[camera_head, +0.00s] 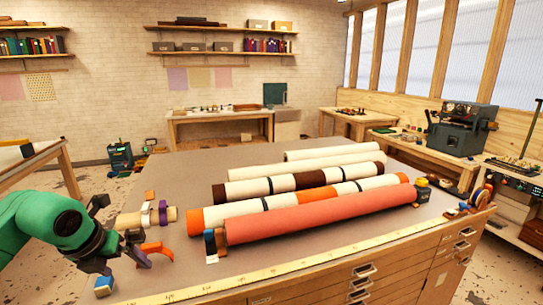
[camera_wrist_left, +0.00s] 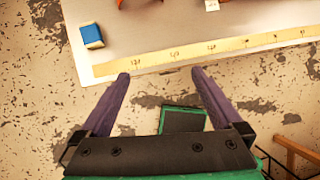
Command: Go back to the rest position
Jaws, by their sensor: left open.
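My left gripper (camera_head: 126,262) is at the table's front left corner, at the end of my green arm. In the left wrist view its two purple fingers (camera_wrist_left: 160,74) are spread with nothing between them. They reach over the table's front edge, with floor below. Several rolls lie across the table to the right: a coral red roll (camera_head: 310,216) in front, an orange, white and black one (camera_head: 285,198), a white and dark brown one (camera_head: 285,182), and a cream one (camera_head: 333,151) at the back. The gripper is apart from them. My right gripper is not in view.
A blue block (camera_head: 104,286) lies near the table's left corner; it also shows in the left wrist view (camera_wrist_left: 91,36). An orange curved piece (camera_head: 157,249) and a short roll with rings (camera_head: 147,216) lie beside the gripper. A yellow measuring strip (camera_head: 290,266) runs along the front edge.

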